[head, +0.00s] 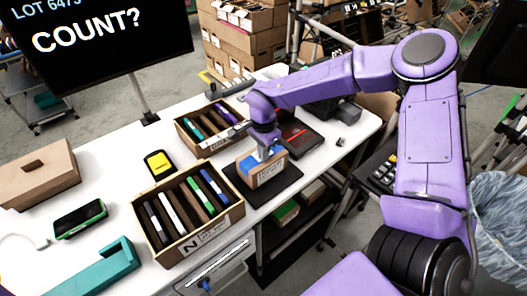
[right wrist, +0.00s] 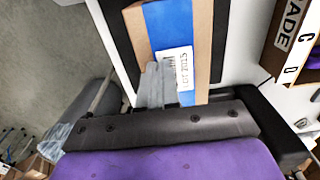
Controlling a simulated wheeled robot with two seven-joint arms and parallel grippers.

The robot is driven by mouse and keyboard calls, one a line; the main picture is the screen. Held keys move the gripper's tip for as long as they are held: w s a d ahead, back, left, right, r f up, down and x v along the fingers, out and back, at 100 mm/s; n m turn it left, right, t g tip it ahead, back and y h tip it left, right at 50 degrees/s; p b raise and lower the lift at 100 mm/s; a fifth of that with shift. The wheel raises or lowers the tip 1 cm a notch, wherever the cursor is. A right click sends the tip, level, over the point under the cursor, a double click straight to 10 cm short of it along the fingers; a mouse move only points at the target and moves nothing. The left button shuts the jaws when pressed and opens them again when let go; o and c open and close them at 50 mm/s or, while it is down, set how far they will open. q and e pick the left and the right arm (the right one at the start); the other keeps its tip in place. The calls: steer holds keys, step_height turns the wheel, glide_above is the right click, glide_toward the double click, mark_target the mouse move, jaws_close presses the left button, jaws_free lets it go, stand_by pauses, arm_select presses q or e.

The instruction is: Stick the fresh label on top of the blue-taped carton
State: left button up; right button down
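The blue-taped carton (head: 262,173) is a small brown box on a black mat (head: 284,184), with blue tape across its top. In the right wrist view its cardboard (right wrist: 203,55) and blue tape (right wrist: 168,25) lie below the fingers. A white printed label (right wrist: 178,65) is over the blue tape beside my fingertips; I cannot tell whether it lies fully flat. My right gripper (head: 267,151) is over the carton top. Its grey fingers (right wrist: 157,85) are close together and overlap the label's edge. My left gripper is not in view.
A yellow-black device (head: 158,164), a phone-like device (head: 80,218) and a teal holder (head: 107,268) lie further left. A dark flat device (head: 298,136) sits behind the carton.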

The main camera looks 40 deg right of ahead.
steer(key=shift+f, duration=0.2)
stand_by(0.8)
steer(key=c, duration=1.3)
jaws_free()
step_height(320, 180, up, 16)
steer(key=p, duration=0.5)
steer(key=shift+r, duration=0.25)
